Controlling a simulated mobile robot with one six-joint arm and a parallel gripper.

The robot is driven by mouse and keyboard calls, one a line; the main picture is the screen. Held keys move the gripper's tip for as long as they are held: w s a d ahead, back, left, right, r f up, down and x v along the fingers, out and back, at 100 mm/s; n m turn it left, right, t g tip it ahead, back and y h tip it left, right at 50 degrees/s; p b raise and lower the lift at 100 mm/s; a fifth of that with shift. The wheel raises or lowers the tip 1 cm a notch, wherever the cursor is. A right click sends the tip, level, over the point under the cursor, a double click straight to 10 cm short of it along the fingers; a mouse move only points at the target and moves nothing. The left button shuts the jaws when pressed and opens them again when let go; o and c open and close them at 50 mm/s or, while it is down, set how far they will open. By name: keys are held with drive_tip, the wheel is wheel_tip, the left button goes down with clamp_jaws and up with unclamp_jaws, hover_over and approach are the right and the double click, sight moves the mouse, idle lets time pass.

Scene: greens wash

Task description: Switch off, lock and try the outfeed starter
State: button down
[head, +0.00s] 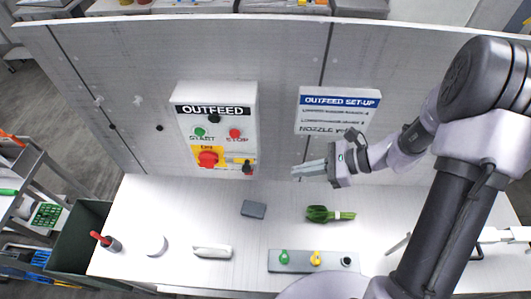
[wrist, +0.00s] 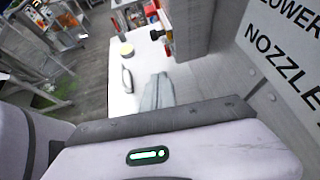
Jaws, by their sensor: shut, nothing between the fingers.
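The outfeed starter (head: 216,97) is a white box on the upright panel in the head view. It has a green START button (head: 200,132), a red STOP button (head: 235,133) and a red rotary switch (head: 208,158) on a yellow plate. A small black and yellow part (head: 248,167) is at its lower right; I cannot tell exactly what it is. My gripper (head: 296,171) is shut and empty, right of the starter and apart from it. In the wrist view the gripper fingers (wrist: 158,80) are together, and the starter's side shows partly (wrist: 165,25). I cannot make out a padlock.
An OUTFEED SET-UP sign (head: 338,113) hangs behind my arm.

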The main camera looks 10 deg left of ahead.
sight(247, 168)
drive_tip(key=a+f, duration=0.2)
drive_tip(key=a, duration=0.8)
drive_tip(key=shift+w+a+f, duration=0.15)
drive_tip(key=shift+a+f, duration=0.15)
drive_tip(key=shift+a, duration=0.1)
drive_tip(key=a+b, duration=0.1)
drive_tip(key=a, duration=0.3)
drive_tip(key=shift+f, duration=0.1)
drive_tip(key=shift+r, duration=0.2)
